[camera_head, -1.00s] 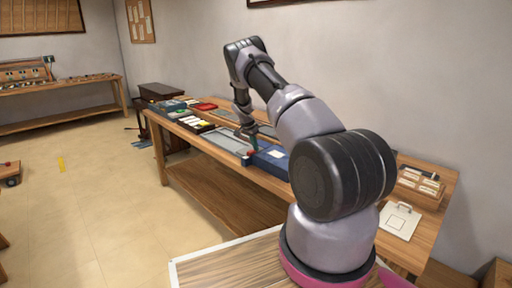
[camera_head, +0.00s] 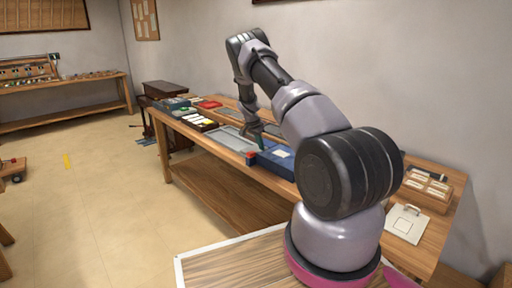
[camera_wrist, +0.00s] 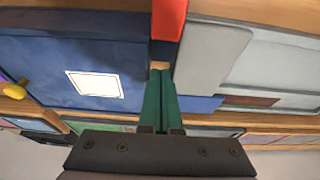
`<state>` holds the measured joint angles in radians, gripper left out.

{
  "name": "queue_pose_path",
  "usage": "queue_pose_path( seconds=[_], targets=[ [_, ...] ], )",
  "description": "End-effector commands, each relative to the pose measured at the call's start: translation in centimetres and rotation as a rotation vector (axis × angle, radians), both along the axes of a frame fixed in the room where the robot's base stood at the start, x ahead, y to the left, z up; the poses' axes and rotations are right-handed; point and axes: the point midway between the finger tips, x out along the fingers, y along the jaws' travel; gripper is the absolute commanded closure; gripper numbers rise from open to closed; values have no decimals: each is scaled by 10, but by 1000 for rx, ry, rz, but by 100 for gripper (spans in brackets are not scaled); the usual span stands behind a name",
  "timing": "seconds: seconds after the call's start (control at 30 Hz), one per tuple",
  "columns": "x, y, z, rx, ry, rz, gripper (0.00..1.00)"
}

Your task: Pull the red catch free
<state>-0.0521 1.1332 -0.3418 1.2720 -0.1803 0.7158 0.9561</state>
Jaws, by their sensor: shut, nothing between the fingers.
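The red catch (camera_head: 250,155) shows in the head view as a small red block at the near left corner of a blue case (camera_head: 276,160). In the wrist view the red catch (camera_wrist: 169,18) is a red bar at the top edge, cut off by the frame, between the blue case (camera_wrist: 45,75) with its white label and a grey case (camera_wrist: 270,62). My gripper (camera_wrist: 160,70) has its green fingers together, with nothing between them. The fingertips point toward the catch and look just short of it; contact cannot be told. In the head view my gripper (camera_head: 259,146) is beside the blue case.
A grey tray (camera_head: 228,138) lies left of the blue case on the wooden workbench (camera_head: 222,182). Several more cases and trays stand farther along it. A white plate with a handle (camera_head: 404,224) and a wooden box (camera_head: 427,188) lie at the right end.

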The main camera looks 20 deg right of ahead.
Motion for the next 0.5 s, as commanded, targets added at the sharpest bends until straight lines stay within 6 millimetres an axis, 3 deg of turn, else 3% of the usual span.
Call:
queue_pose_path(
  seconds=[0.2,0.5],
  targets=[
    [-5,16,51,0,-3,1,100],
    [-11,29,90,-1,0,0,100]
  ],
)
